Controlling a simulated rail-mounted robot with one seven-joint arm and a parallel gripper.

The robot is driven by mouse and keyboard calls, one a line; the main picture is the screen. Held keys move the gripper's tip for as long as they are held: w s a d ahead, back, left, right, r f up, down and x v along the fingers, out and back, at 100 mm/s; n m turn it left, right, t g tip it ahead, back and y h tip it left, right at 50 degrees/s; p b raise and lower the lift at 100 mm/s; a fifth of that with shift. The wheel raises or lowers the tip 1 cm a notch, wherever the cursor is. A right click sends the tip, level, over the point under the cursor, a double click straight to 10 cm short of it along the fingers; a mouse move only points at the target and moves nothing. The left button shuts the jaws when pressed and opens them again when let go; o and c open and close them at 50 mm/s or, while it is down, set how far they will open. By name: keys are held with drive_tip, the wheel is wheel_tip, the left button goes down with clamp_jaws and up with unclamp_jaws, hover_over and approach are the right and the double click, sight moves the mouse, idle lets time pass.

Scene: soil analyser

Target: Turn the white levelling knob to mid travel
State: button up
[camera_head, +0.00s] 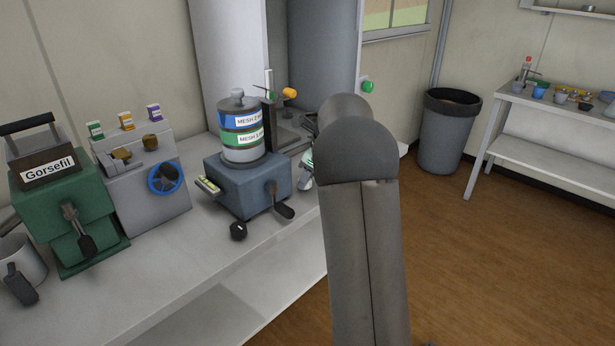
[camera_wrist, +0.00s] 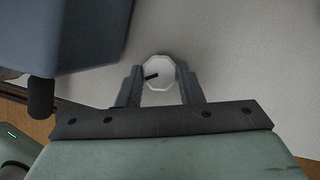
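The white levelling knob (camera_wrist: 160,69) is a small faceted disc with a black pointer mark, seen face-on in the wrist view. The mark runs from near its middle to its left edge, tilted slightly down. My gripper (camera_wrist: 160,79) has one finger on each side of the knob. The fingers stand in by the middle of the palm, and their tips seem flush against the knob's sides, with no clear gap.
A blue-grey block (camera_wrist: 60,35) with a dark handle (camera_wrist: 41,98) is close on the left in the wrist view. In the head view, the sieve shaker (camera_head: 247,185), the grey unit with a blue wheel (camera_head: 143,190) and the green Gorsefil machine (camera_head: 62,215) stand on the bench (camera_head: 175,275).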

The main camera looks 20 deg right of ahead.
drive_tip(key=shift+r+n+p, duration=0.15)
drive_tip(key=shift+n+p, duration=0.15)
drive_tip(key=shift+p, duration=0.35)
drive_tip(key=shift+d+r+n+y+p, duration=0.1)
drive_tip(key=shift+n+y+p, duration=0.2)
drive_tip(key=shift+n+p, duration=0.5)
drive_tip(key=n+g+p, duration=0.1)
drive_tip(key=n+p, duration=0.1)
drive_tip(key=p, duration=0.2)
drive_tip(key=shift+w, duration=0.1)
drive_tip(key=n+p, duration=0.1)
drive_tip(key=p, duration=0.1)
drive_tip(key=n+g+y+p, duration=0.1)
drive_tip(key=n, duration=0.1)
drive_tip(key=shift+w+d+n+p, duration=0.1)
drive_tip(key=shift+w+n+p, duration=0.05)
drive_tip(key=shift+n+p, duration=0.2)
drive_tip(key=shift+w+n+g+p, duration=0.1)
drive_tip(key=shift+n+g+p, duration=0.7)
drive_tip(key=shift+n+p, duration=0.55)
drive_tip(key=shift+f+n, duration=0.25)
drive_tip(key=shift+n, duration=0.05)
drive_tip(key=o, duration=1)
drive_tip(key=shift+r, duration=0.1)
